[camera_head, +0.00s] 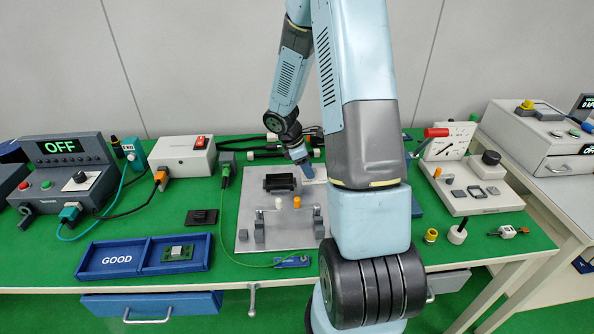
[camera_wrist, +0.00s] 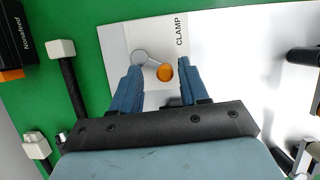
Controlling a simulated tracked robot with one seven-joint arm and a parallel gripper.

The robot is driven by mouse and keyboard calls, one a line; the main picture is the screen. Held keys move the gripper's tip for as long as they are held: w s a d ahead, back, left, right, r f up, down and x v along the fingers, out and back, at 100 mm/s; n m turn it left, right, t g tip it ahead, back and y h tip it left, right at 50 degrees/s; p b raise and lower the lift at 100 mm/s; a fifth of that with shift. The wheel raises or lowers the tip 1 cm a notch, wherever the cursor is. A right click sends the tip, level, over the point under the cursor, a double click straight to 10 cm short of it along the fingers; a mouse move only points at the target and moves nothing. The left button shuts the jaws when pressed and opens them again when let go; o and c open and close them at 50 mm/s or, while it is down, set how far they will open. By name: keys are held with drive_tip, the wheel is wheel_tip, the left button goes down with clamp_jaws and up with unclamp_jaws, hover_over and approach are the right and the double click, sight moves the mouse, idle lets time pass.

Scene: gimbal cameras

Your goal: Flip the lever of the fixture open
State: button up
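The fixture is a grey plate (camera_head: 280,238) on the green bench, with a black block and metal brackets on it. At its far right is a white panel, marked CLAMP in the wrist view (camera_wrist: 115,45). On this panel a small lever shows a round grey part (camera_wrist: 139,57) and an orange disc (camera_wrist: 165,73). In the head view my gripper (camera_head: 306,170) is low over the panel, and my arm hides the plate's right side.
A black rod with a white end (camera_wrist: 61,50) lies left of the panel in the wrist view. A white box with a red switch (camera_head: 183,156) stands to the left, and a sloped switch panel (camera_head: 470,190) to the right. A blue tray (camera_head: 108,262) sits in front.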

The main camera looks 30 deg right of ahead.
drive_tip(key=v, duration=1.3)
drive_tip(key=shift+a+r, duration=0.25)
drive_tip(key=shift+r, duration=0.05)
drive_tip(key=shift+w, duration=0.1)
drive_tip(key=s+a+r+m+t, duration=0.1)
drive_tip(key=s+a+r+m, duration=0.1)
drive_tip(key=s+r, duration=0.25)
drive_tip(key=s+a+r+m+t+y, duration=0.1)
drive_tip(key=s+a+r+m, duration=0.15)
drive_tip(key=r, duration=0.35)
drive_tip(key=s+a+r+m+t, duration=0.1)
drive_tip(key=s+r+m, duration=0.2)
drive_tip(key=s+r, duration=0.2)
drive_tip(key=s+a+r+m+t+y, duration=0.1)
drive_tip(key=s+a+r+m+t, duration=0.1)
drive_tip(key=s, duration=0.4)
drive_tip(key=s+a+r+m+t+y, duration=0.2)
drive_tip(key=s+a+r+m, duration=0.1)
drive_tip(key=s, duration=0.4)
drive_tip(key=shift+s+r+m, duration=0.2)
drive_tip(key=shift+r+m, duration=0.15)
drive_tip(key=shift+m, duration=0.4)
